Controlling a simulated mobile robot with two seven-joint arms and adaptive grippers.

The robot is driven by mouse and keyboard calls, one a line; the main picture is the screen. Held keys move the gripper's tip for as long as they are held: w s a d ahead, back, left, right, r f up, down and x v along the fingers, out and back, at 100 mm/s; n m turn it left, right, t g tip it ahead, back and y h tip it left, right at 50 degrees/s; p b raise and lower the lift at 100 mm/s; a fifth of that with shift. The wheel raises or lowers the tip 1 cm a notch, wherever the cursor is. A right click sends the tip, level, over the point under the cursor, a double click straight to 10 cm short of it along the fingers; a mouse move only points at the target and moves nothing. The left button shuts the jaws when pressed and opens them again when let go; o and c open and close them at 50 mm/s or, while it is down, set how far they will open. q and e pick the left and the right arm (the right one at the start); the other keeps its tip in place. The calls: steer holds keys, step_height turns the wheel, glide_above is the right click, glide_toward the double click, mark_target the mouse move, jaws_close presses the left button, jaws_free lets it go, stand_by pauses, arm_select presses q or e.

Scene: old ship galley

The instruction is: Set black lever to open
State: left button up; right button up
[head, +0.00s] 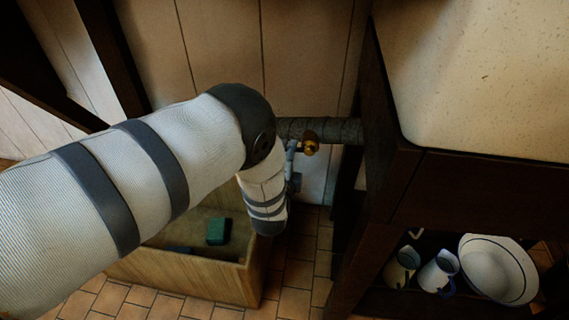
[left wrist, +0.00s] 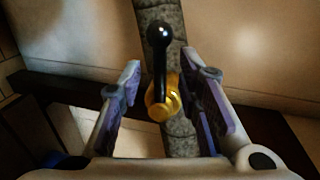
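The black lever (left wrist: 160,62) shows in the left wrist view, with a round black knob at its upper end. It joins a brass valve (left wrist: 162,104) on a grey, stone-like pipe (left wrist: 178,137), and in this view it lies roughly along the pipe. My left gripper (left wrist: 160,66) is open, with one finger on each side of the lever and a visible gap to both. In the head view the brass valve (head: 310,143) shows beside my left gripper (head: 293,165), which is partly hidden by my arm; I cannot make out the lever there. My right gripper is not in view.
A wooden crate (head: 190,287) with a green block (head: 218,231) inside stands on the tiled floor below my left arm. A dark wooden counter (head: 480,195) is close on the right, with jugs (head: 438,272) and a white basin (head: 497,269) beneath. Panelled wall stands behind the pipe.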

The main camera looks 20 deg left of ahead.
arm_select(q)
steer(key=v, duration=0.9)
steer(key=shift+s+d, duration=0.1)
steer(key=shift+s, duration=0.05)
